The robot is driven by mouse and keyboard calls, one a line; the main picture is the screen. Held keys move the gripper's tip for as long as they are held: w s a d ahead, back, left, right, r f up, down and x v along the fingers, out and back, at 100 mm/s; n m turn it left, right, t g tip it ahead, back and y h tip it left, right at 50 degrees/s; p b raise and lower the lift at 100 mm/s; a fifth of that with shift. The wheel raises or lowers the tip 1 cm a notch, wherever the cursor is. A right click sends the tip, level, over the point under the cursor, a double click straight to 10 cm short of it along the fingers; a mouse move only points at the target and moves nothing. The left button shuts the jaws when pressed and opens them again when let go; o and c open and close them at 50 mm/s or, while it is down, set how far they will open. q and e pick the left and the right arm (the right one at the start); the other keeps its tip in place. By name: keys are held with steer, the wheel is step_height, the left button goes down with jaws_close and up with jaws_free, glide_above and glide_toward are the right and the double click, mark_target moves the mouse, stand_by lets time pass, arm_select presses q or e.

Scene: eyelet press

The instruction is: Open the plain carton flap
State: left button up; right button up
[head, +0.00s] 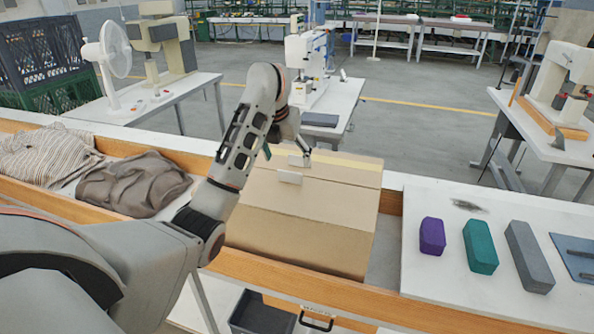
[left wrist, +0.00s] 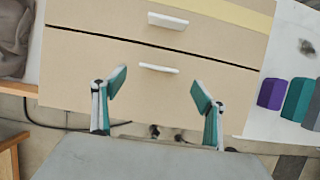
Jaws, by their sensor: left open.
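A closed brown cardboard carton (head: 300,235) sits in the wooden-edged bench. Its top has two flaps meeting at a dark seam. The far flap (left wrist: 100,15) carries a yellowish strip, and a white pull tab (left wrist: 168,21). The near, plain flap (left wrist: 80,75) has its own white tab (left wrist: 159,68); that tab also shows in the head view (head: 290,177). Both flaps lie flat. My left gripper (left wrist: 158,90) is open with teal fingertips above the plain flap. Its tab appears just ahead of and between the fingertips, not gripped. My right gripper is not in view.
Purple (head: 432,236), teal (head: 480,246) and grey blocks (head: 529,256) lie on the white surface right of the carton. Striped cloth (head: 45,150) and brown cloth (head: 135,183) lie left. A dark bin (head: 262,313) stands below. Sewing machines stand farther back.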

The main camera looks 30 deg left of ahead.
mark_target(290, 172)
arm_select(q)
steer(key=shift+x, duration=3.85)
